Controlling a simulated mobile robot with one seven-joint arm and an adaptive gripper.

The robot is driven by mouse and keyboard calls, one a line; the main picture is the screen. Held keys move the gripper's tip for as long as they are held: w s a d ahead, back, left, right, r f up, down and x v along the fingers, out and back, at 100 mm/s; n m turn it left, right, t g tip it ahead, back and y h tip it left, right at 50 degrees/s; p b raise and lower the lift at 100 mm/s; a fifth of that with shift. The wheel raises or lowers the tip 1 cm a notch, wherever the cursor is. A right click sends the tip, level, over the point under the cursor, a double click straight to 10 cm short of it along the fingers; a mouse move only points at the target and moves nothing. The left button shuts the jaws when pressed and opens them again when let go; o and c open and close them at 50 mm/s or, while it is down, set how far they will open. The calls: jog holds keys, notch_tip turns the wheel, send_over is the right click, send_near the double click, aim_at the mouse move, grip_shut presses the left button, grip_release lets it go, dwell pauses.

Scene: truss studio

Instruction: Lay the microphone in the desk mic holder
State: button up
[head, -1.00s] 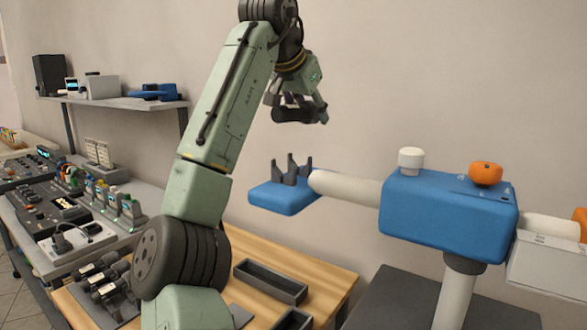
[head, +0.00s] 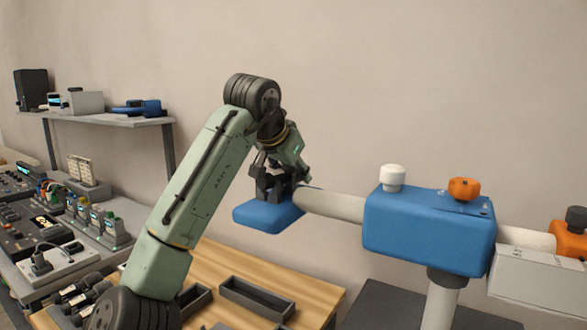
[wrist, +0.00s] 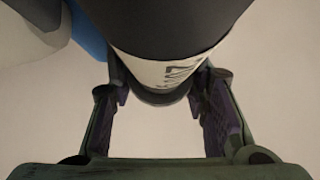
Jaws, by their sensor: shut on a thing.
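The microphone (wrist: 162,65) is dark with a pale lettered band, and fills the top middle of the wrist view. My gripper (wrist: 163,88) is shut on it, with a finger on each side. In the head view my gripper (head: 276,176) is low over the blue pad (head: 265,219) at the left end of a white arm. The dark upright prongs on that pad look like the mic holder. They are largely hidden behind or merged with my gripper and the dark microphone. I cannot tell whether the microphone touches the prongs.
A blue box (head: 420,225) with a white knob (head: 392,178) and an orange knob (head: 464,189) stands close on the right, on a white post. Below is a wooden table with dark trays (head: 257,298). Equipment and a shelf (head: 105,119) are at left.

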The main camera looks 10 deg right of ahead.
jog(key=shift+f, duration=0.1)
jog(key=o, duration=1.3)
jog(key=shift+f+b, duration=0.2)
jog(key=shift+b, duration=0.3)
jog(key=b+v, duration=0.2)
jog(key=v, duration=0.9)
jog(key=shift+s+b, duration=0.1)
jog(key=shift+b, duration=0.25)
